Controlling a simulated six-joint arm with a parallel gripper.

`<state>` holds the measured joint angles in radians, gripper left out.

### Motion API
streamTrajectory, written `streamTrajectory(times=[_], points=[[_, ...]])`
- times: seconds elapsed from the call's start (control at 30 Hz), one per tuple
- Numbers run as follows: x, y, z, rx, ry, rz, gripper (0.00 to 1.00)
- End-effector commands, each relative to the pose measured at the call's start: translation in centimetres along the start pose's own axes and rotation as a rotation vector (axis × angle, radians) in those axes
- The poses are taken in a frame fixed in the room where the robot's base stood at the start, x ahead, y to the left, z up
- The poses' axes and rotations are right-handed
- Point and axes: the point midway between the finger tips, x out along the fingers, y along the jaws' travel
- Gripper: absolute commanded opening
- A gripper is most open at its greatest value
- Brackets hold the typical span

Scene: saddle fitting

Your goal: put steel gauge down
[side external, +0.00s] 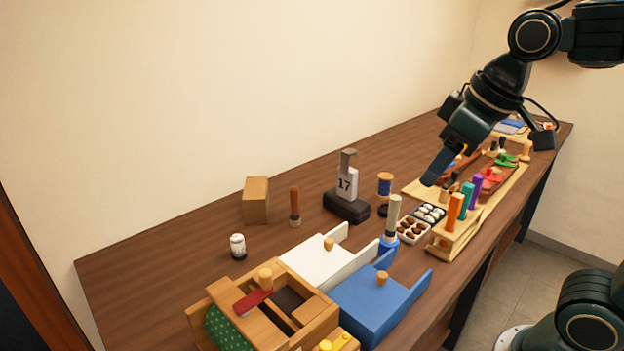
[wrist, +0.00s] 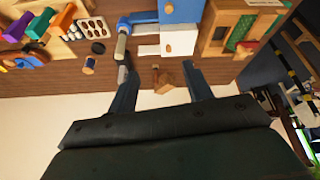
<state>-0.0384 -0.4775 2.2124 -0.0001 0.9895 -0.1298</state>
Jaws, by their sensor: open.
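What looks like the steel gauge (side external: 347,183) is a pale grey block marked 17, with a narrower grey top. It stands upright at a dark base (side external: 346,206) near the middle of the table; whether it rests on or in the base I cannot tell. My gripper (side external: 432,174) is open, up and to the right of it in the side view, apart from it. In the wrist view my fingers (wrist: 160,69) are spread with nothing held between them. The gauge is hard to make out there, partly behind the left finger.
A wooden box (side external: 256,200), a wood-handled tool (side external: 295,206) and a small white jar (side external: 237,246) stand left of the gauge. A spool (side external: 384,185) and a tall cream-handled piece (side external: 392,218) stand to its right. White (side external: 315,262) and blue (side external: 370,307) trays lie in front.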

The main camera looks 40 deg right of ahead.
Motion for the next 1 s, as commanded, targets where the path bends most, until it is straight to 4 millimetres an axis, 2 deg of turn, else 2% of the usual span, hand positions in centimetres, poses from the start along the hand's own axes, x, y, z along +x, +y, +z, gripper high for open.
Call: streamTrajectory(times=[0.03, 0.2, 0.4, 0.57, 1.0], points=[[0.0, 0.0, 1.5, 0.026, 0.013, 0.005, 0.5], [0.6, -0.2, 5.5, 0.102, 0.047, 0.015, 0.5], [1.4, -0.4, 8.2, 0.154, 0.07, 0.021, 0.5], [1.6, -0.4, 8.8, 0.167, 0.074, 0.022, 0.5], [1.5, -0.4, 8.7, 0.165, 0.073, 0.022, 0.5]])
